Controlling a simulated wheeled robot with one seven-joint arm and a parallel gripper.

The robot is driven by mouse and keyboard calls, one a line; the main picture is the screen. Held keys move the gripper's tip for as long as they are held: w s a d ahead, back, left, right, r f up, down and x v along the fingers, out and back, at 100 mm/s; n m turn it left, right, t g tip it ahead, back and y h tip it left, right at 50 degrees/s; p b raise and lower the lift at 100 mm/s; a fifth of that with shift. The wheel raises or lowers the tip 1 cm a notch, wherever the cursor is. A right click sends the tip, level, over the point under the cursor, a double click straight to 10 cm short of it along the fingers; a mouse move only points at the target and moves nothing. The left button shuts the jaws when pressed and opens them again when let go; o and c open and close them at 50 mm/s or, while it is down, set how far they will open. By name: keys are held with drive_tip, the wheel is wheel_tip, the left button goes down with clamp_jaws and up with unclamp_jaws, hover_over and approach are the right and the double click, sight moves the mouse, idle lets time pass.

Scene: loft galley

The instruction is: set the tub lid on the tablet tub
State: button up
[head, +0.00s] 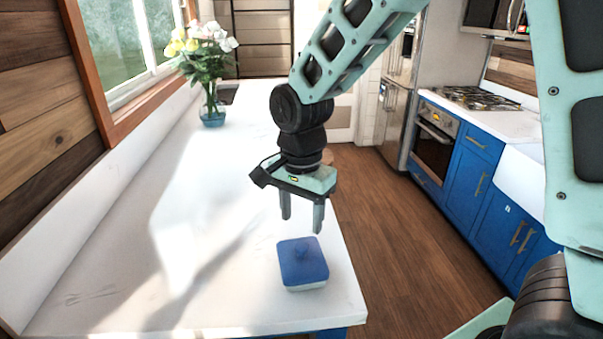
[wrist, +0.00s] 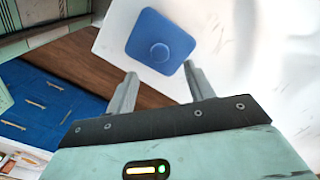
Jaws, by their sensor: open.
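The blue square tub lid (head: 302,261) with a round knob lies on top of the tablet tub (head: 307,287), whose pale lower wall shows beneath it near the counter's front right corner. In the wrist view the lid (wrist: 160,41) shows from above with its knob in the middle, and it hides the tub. Whether the lid is fully seated cannot be told. My gripper (head: 302,226) is open and empty, pointing down above the lid. In the wrist view its two fingers (wrist: 160,82) are apart and clear of the lid.
The white counter (head: 130,265) is mostly bare. A glass vase of flowers (head: 212,108) stands at its far end by the window. Wooden floor (head: 400,240) lies to the right, and beyond it are blue cabinets (head: 470,175) with a stove.

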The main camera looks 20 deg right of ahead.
wheel_tip(320, 180, up, 11)
drive_tip(key=b, duration=0.2)
drive_tip(key=s+a+f+n+b, duration=0.1)
drive_tip(key=s+a+f+n, duration=0.2)
drive_tip(key=s+f+n, duration=0.4)
drive_tip(key=s+a+f+n+b, duration=0.2)
drive_tip(key=s+f+n, duration=0.6)
drive_tip(key=s+n, duration=0.4)
drive_tip(key=shift+s+a+y+b, duration=0.3)
drive_tip(key=shift+s+a, duration=0.25)
drive_tip(key=shift+a, duration=0.1)
